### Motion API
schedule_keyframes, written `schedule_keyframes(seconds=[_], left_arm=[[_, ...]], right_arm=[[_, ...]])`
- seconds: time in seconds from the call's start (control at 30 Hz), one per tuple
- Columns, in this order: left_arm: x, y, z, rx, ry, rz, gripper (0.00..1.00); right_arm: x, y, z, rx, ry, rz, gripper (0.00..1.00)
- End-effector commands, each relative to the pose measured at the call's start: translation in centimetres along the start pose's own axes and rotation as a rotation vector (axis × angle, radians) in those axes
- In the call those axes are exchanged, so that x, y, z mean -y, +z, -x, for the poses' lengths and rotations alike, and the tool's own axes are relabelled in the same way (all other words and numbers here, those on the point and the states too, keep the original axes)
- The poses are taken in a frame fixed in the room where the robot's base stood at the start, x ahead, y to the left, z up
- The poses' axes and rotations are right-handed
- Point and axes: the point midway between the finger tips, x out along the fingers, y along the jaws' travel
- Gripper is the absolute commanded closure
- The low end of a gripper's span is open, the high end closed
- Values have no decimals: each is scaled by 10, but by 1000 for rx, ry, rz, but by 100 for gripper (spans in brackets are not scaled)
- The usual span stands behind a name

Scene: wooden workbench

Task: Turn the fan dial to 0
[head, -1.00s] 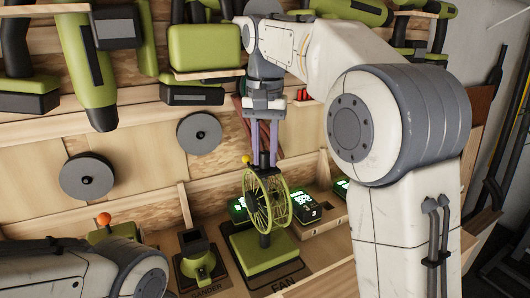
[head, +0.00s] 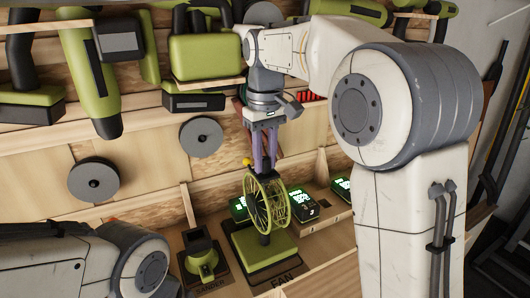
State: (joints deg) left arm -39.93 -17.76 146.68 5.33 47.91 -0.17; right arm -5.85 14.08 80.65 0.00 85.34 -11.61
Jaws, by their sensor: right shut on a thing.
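The green fan (head: 270,204) has a round wire cage and stands upright on a square green base (head: 265,249) above a label reading FAN. My right gripper (head: 263,166) points down at the top of the fan, behind the cage, with its purple fingers shut on the fan's dial there. The dial is mostly hidden by the fingertips and the cage, and its numbers cannot be read. A small yellow ball (head: 247,161) shows just left of the fingertips. My left arm is at the lower left; its gripper is out of view.
A green sander (head: 201,260) stands close left of the fan. Chargers with lit green displays (head: 303,205) sit behind and right of it. Green power tools (head: 205,60) hang above, near my right arm. Grey discs (head: 201,136) hang on the wooden back wall.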

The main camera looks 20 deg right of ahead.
Motion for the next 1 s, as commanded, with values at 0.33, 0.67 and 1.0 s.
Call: schedule_keyframes(seconds=[0.33, 0.67, 1.0], left_arm=[[-1, -1, 12, 0, 0, -2, 100], [-1, -1, 15, 0, 0, -2, 100], [-1, -1, 15, 0, 0, -2, 100]], right_arm=[[0, 0, 2, -3, 1, 215, 100], [0, -1, 1, -5, 2, 290, 100], [0, -1, 1, -5, 2, 295, 100]])
